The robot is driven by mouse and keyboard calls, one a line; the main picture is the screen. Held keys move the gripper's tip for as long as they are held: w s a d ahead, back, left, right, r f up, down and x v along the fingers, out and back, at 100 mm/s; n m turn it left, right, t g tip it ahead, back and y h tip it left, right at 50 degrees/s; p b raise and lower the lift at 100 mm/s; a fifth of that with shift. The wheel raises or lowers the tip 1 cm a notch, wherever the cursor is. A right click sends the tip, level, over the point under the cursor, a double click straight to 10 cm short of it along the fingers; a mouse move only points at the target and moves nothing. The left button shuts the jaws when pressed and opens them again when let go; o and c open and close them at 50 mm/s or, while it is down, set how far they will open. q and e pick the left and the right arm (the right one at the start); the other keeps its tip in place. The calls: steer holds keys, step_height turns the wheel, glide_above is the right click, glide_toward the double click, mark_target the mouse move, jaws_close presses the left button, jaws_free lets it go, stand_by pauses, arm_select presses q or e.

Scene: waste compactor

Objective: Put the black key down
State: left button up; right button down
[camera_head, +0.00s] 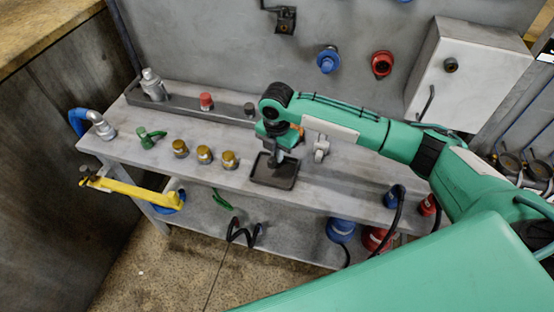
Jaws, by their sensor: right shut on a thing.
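My right gripper (279,157) points down over the workbench and is shut on a small dark piece, most likely the black key. The key is mostly hidden by the fingers and too small to make out clearly. Below it is a shallow black tray (270,182) on the bench top near the front edge. The fingertips are over the tray's back part; I cannot tell whether the key touches it. My left gripper is not in view.
Several brass knobs (204,154) and a green valve (149,138) stand left of the tray. A grey rail (190,107) with a red-capped piece (206,101) runs behind. A white hook (321,149) is close on the right. A yellow-handled tool (130,190) juts off the front left.

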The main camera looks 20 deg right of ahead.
mark_target(277, 168)
step_height(277, 168, down, 4)
steer(key=shift+r+p, duration=0.2)
steer(key=shift+p, duration=0.1)
steer(key=shift+f, duration=0.1)
steer(key=shift+f, duration=0.1)
steer(key=c, duration=1.6)
jaws_free()
steer(key=shift+o, duration=0.2)
step_height(277, 168, up, 12)
steer(key=b, duration=0.2)
steer(key=shift+b, duration=0.3)
